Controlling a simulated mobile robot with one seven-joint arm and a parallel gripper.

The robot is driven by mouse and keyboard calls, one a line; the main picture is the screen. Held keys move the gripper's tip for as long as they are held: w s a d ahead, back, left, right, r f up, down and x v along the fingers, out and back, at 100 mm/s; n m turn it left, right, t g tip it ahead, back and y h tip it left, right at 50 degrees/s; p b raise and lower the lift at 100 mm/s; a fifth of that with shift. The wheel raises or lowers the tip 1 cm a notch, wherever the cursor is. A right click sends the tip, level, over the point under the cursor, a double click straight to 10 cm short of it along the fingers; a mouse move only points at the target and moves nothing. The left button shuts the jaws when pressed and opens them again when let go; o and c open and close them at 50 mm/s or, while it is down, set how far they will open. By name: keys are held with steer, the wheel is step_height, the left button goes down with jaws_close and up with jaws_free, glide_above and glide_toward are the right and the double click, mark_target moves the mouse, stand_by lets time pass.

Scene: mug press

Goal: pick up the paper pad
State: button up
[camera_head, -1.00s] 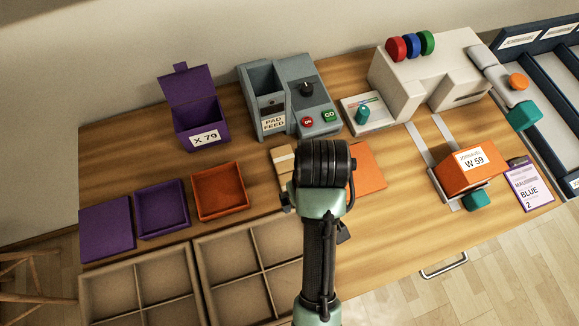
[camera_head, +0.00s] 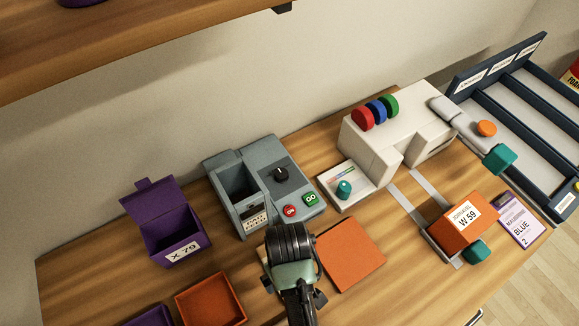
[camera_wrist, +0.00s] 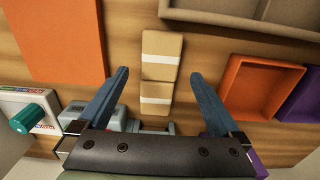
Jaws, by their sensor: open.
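Two tan pads with white bands lie end to end on the wooden table in the wrist view: a farther pad (camera_wrist: 161,50) and a nearer pad (camera_wrist: 156,90). They look like paper pads. My gripper (camera_wrist: 160,77) is open, with one blue-grey finger on each side of the pads and a gap on both sides. Nothing is held. In the head view my wrist hides nearly all of the pads and the fingertips. I cannot tell how high the fingers are above the table.
A flat orange sheet (camera_head: 351,254) lies beside the pads. The grey pad-feed machine (camera_head: 236,198) and white press (camera_head: 382,150) stand behind. A purple box (camera_head: 167,230) and an orange tray (camera_head: 212,303) are to the left. A divided tan tray (camera_wrist: 245,18) borders the wrist view.

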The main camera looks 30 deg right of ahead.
steer(key=shift+w+f, duration=0.2)
steer(key=shift+f, duration=2.5)
steer(key=c, duration=1.2)
